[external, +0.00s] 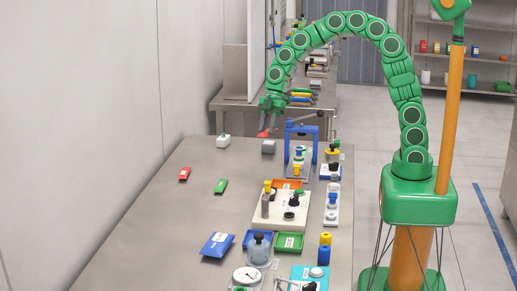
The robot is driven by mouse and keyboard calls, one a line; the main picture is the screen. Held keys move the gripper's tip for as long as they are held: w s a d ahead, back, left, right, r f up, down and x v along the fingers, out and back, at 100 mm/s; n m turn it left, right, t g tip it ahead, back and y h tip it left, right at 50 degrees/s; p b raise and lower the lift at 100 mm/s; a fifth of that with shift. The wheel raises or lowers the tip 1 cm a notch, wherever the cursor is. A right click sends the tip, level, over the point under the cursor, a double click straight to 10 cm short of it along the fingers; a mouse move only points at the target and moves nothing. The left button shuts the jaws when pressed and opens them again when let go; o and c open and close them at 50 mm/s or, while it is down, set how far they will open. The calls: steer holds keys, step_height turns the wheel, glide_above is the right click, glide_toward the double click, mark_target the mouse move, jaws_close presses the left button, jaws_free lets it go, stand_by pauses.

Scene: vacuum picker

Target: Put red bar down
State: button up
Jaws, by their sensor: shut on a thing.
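My gripper (268,124) hangs from the green arm above the far part of the steel table. It is shut on a small red piece, which I take to be the red bar (263,133). Only a little of the bar shows below the fingers, and its full shape is hidden. The bar appears to be above the table top, but I cannot tell the exact gap. Another red block (184,173) with a pale label lies on the left of the table, apart from the gripper.
A white box (223,141) and a grey box (268,147) stand near the gripper. A blue frame (302,128) and several devices crowd the right side.

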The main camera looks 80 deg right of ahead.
steer(key=shift+s+r, duration=0.1)
steer(key=shift+s, duration=0.1)
steer(key=w+a+n+g, duration=0.2)
steer(key=a+n, duration=0.3)
steer(key=a, duration=3.2)
glide_toward(206, 218)
steer(key=shift+s+a+f, duration=0.45)
steer(key=shift+a+f, duration=0.25)
steer(key=shift+f, duration=0.1)
steer(key=shift+w+a+f, duration=0.25)
steer(key=shift+w+f, duration=0.15)
steer(key=shift+f, duration=1.7)
steer(key=shift+f, duration=0.1)
